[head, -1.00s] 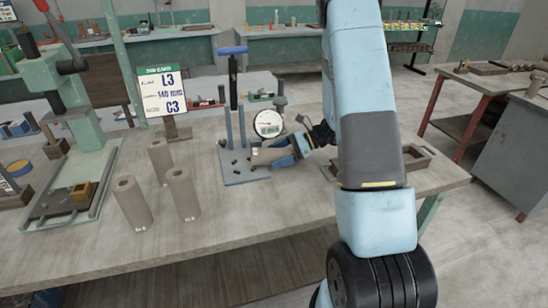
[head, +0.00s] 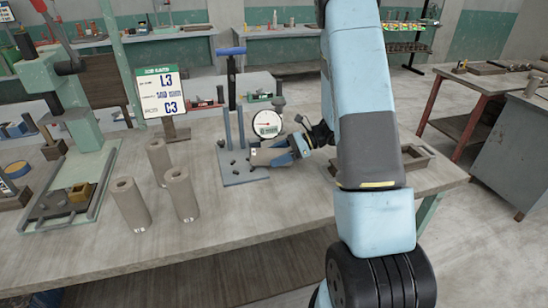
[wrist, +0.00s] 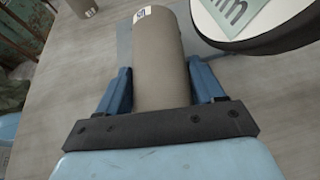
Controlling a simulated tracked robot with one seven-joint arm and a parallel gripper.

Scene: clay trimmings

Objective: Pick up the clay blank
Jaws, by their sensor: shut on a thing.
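My gripper (head: 286,152) is shut on a clay blank (head: 266,157), beside the stand with the dial. In the wrist view the blank (wrist: 160,60) is a grey-brown cylinder between my two blue fingers (wrist: 161,92), with a small marked label at its far end. In the head view it lies roughly sideways, its end pointing left; my fingers cover part of it. I cannot tell whether it touches the grey plate (head: 245,180). Three similar cylinders stand upright on the table to the left: a front one (head: 130,206), a right one (head: 181,195) and a back one (head: 158,162).
A dial gauge (head: 267,123) and a blue-handled post stand (head: 232,90) are close to my gripper. A card (head: 164,92) reading L3 and C3 stands behind the cylinders. A green press (head: 70,120) is at left, a shallow wooden tray (head: 420,165) at right.

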